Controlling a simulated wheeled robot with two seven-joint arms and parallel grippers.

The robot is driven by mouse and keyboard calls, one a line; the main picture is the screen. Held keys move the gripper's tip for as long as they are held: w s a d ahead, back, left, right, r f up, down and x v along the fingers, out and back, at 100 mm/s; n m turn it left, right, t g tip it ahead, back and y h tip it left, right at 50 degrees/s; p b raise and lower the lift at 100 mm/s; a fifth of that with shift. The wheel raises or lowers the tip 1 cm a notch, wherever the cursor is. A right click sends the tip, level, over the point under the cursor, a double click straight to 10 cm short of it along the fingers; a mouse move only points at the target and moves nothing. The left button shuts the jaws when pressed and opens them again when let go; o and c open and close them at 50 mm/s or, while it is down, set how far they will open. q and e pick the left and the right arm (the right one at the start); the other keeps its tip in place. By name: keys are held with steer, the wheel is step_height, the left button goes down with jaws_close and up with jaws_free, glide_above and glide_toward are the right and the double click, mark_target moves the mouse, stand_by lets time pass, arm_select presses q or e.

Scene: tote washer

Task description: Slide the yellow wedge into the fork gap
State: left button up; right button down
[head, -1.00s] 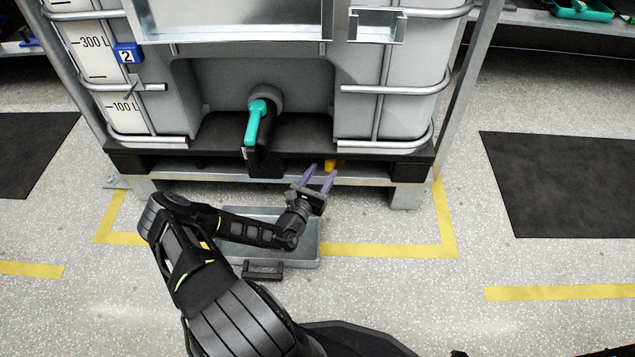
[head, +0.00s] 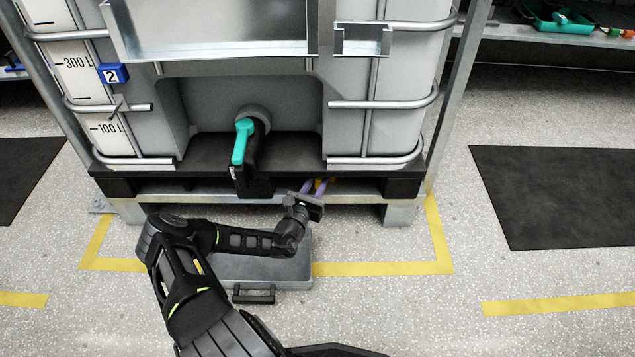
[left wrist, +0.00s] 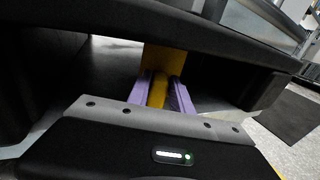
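The yellow wedge shows in the left wrist view (left wrist: 163,60) as an upright yellow face under the dark pallet deck, with a yellow bar running toward me. In the head view only a small bit of the wedge (head: 332,181) shows. My left gripper (left wrist: 159,86) has its two purple fingers on either side of the yellow bar, very close to it; contact is unclear. In the head view the left gripper (head: 314,187) is at the pallet's front edge. The fork gap (left wrist: 112,62) is the dark opening under the deck. My right gripper is not in view.
A caged white tank (head: 395,110) stands on the pallet, with a teal-handled valve (head: 242,141) above the opening. A grey tray (head: 270,270) lies on the floor under my left arm. Pallet feet (head: 399,211) flank the opening.

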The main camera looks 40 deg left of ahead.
arm_select(q)
jaws_close()
steer(key=shift+s, duration=0.15)
stand_by(0.4)
